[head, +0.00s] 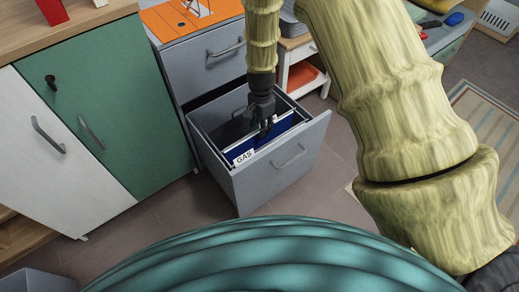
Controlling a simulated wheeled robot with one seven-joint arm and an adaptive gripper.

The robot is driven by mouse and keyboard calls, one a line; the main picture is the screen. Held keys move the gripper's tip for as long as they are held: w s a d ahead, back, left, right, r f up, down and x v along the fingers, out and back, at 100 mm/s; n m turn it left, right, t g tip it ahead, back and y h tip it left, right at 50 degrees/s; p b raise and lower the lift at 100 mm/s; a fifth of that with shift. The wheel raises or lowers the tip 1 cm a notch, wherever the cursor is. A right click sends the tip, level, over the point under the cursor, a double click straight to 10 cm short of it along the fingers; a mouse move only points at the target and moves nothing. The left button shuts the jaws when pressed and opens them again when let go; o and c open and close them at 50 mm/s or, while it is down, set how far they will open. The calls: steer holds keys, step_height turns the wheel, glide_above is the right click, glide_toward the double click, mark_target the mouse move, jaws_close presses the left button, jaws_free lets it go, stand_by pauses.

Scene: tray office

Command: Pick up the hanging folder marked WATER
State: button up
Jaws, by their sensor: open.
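The grey filing drawer (285,170) stands pulled out from the cabinet. Blue hanging folders (262,139) hang inside it near its front. The white tab on the front one reads GAS (243,157). I cannot read the word WATER on any tab. My gripper (266,127) points down over the open drawer, at the folders, with its jaws open. It covers part of the folders and of the drawer behind them. I cannot tell whether its fingertips touch a folder.
A closed drawer (205,68) with a handle sits above the open one. A green cabinet door (90,95) stands close on the left. A white shelf unit with a red tray (303,78) is at the right. Bare floor (310,195) lies to the right of the drawer.

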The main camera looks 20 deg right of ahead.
mark_target(260, 139)
step_height(260, 139, down, 3)
steer(key=shift+f+b, duration=0.15)
steer(key=shift+b, duration=0.25)
steer(key=shift+s+a+f+b, duration=0.15)
steer(key=shift+f+b, duration=0.5)
steer(key=shift+f, duration=0.65)
steer(key=shift+a+f+b, duration=0.1)
steer(key=shift+f+b, duration=0.5)
steer(key=shift+f, duration=0.7)
jaws_close()
